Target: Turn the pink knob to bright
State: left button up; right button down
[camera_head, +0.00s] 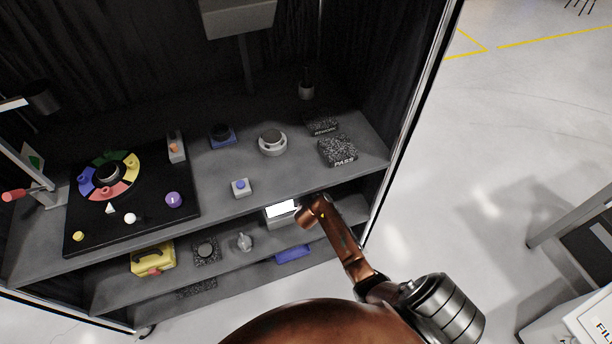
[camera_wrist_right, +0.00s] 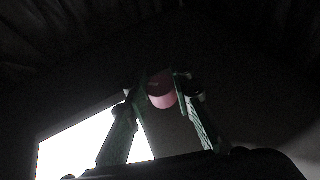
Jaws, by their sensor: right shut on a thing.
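The pink knob (camera_wrist_right: 161,90) sits between the green fingertips of my right gripper (camera_wrist_right: 162,82) in the right wrist view, and the gripper is shut on it. A bright white screen (camera_wrist_right: 85,145) shows beside the knob at the lower left. In the head view the grey box with the lit white screen (camera_head: 281,209) stands on the shelf under the upper board. My right arm reaches to its right side. There the knob and my right fingertips are hidden by the arm. My left gripper is not in view.
The upper shelf (camera_head: 235,215) lies above the box, with a blue button block (camera_head: 240,187), a round grey dial (camera_head: 272,142) and a black board (camera_head: 90,222) on it. A yellow case (camera_head: 153,258) and a blue item (camera_head: 292,254) are lower. Open floor lies right.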

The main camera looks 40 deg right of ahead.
jog(key=n+y+p, duration=0.1)
jog(key=n+t+y+p, duration=0.1)
jog(key=p, duration=0.1)
jog(key=n+y+p, duration=0.1)
jog(key=y+p, duration=0.1)
jog(key=shift+d+r+n+t, duration=0.25)
jog(key=shift+r+n+t, duration=0.05)
jog(key=shift+r+n, duration=0.1)
jog(key=shift+f+n+y+p, duration=0.1)
jog(key=shift+n+y+p, duration=0.3)
jog(key=shift+y+p, duration=0.15)
jog(key=shift+a+f+n+y, duration=0.1)
jog(key=shift+f+n+y, duration=0.1)
jog(key=shift+n+y, duration=0.6)
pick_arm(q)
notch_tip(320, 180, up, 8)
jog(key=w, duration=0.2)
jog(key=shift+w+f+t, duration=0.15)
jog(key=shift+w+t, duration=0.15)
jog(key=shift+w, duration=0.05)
pick_arm(e)
jog(key=shift+f+n+y, duration=0.1)
jog(key=shift+n+y, duration=0.7)
jog(key=shift+y, duration=0.15)
jog(key=shift+a+y, duration=0.1)
jog(key=shift+y, duration=0.3)
jog(key=c, duration=1.7)
grip_release()
jog(key=shift+o, duration=0.2)
